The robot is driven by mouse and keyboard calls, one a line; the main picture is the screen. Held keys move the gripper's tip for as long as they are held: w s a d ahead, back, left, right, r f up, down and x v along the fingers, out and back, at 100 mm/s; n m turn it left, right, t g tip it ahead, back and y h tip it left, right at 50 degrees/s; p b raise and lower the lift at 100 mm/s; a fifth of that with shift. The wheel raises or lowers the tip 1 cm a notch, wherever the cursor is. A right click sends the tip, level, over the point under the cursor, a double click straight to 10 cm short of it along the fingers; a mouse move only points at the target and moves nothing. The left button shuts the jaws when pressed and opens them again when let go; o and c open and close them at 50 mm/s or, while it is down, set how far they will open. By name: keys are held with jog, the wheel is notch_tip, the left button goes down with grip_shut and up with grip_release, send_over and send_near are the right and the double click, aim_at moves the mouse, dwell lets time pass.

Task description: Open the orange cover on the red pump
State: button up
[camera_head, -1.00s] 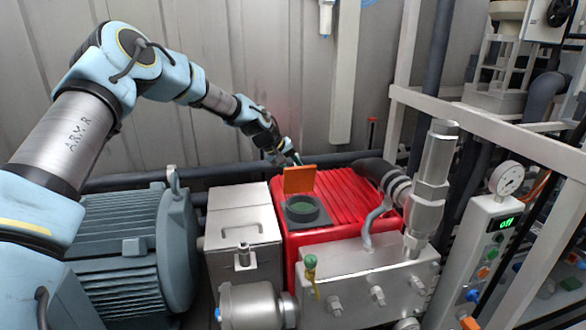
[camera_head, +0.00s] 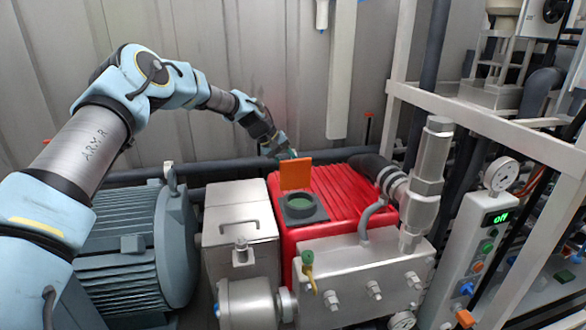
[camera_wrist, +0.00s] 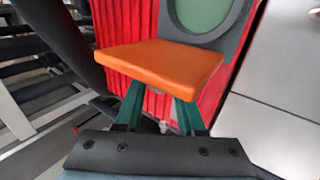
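The red pump (camera_head: 340,205) stands in the middle of the head view. Its orange cover (camera_head: 296,173) stands upright at the back edge of a dark frame, and the round green opening (camera_head: 299,203) in front of it is uncovered. My gripper (camera_head: 287,153) is just behind and above the cover. In the wrist view the orange cover (camera_wrist: 165,62) lies across the tips of my two green fingers (camera_wrist: 158,108). The fingers are apart, with a gap between them, and the tips are partly hidden under the cover. I cannot tell whether they touch it.
A metal box (camera_head: 240,222) and a grey-blue motor (camera_head: 140,250) stand left of the pump. A steel block with pipes (camera_head: 365,272) is in front. A control panel (camera_head: 475,245) reading "off" and a white frame are at the right.

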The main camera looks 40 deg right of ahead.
jog(key=o, duration=0.3)
jog(key=shift+o, duration=0.2)
jog(key=b+v, duration=0.3)
jog(key=v, duration=0.7)
jog(key=shift+a+r+b, duration=0.2)
jog(key=shift+r+b, duration=0.1)
jog(key=shift+b, duration=0.1)
jog(key=shift+a, duration=0.1)
